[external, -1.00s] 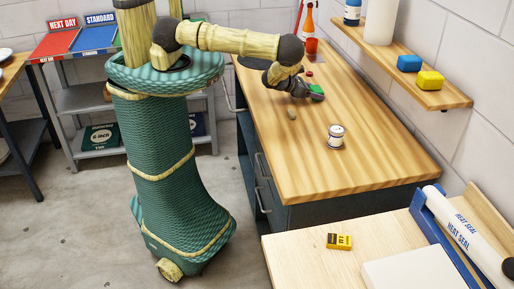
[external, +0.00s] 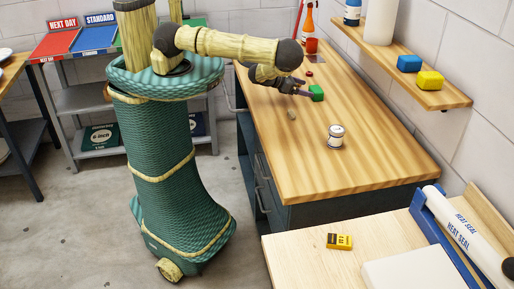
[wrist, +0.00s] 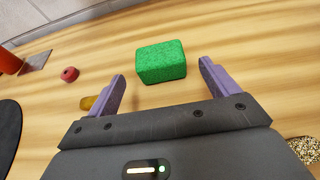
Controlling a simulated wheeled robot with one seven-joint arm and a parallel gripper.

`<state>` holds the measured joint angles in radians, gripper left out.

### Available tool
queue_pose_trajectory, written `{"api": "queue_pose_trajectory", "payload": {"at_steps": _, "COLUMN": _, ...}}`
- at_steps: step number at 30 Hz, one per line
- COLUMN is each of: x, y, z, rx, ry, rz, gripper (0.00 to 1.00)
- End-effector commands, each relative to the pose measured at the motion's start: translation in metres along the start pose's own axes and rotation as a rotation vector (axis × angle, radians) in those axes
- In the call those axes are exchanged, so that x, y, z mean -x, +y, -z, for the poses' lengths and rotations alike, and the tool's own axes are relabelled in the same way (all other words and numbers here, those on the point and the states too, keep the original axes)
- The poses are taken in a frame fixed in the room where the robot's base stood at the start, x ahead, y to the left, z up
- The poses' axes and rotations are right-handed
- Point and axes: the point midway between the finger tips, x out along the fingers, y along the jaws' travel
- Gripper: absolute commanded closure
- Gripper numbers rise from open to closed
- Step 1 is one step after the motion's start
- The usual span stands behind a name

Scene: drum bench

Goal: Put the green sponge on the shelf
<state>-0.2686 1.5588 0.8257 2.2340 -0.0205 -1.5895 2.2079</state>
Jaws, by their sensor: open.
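The green sponge (external: 317,93) lies on the wooden workbench top. In the wrist view the sponge (wrist: 161,62) is a green block just beyond and between my fingertips, not touching either. My gripper (wrist: 163,72) is open with its two purple fingers apart and nothing between them. In the external view my gripper (external: 303,93) reaches low over the bench, at the left side of the sponge. The wooden shelf (external: 400,70) is on the wall at the right, above the bench.
A red ring-like item (wrist: 70,74) lies left of the sponge. An orange bottle (external: 309,22) is at the back.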

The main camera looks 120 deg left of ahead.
Motion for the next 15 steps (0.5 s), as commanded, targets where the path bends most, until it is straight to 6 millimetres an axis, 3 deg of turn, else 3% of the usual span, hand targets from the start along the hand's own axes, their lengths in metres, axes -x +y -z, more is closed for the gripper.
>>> {"api": "queue_pose_trajectory", "payload": {"at_steps": 9, "x": 0.048, "y": 0.001, "z": 0.002, "rx": -0.002, "ry": 0.002, "rz": -0.003, "gripper": 0.14}}
{"api": "queue_pose_trajectory", "payload": {"at_steps": 15, "x": 0.062, "y": 0.0, "z": 0.001, "rx": 0.0, "ry": 0.0, "rz": -0.001, "gripper": 0.14}}
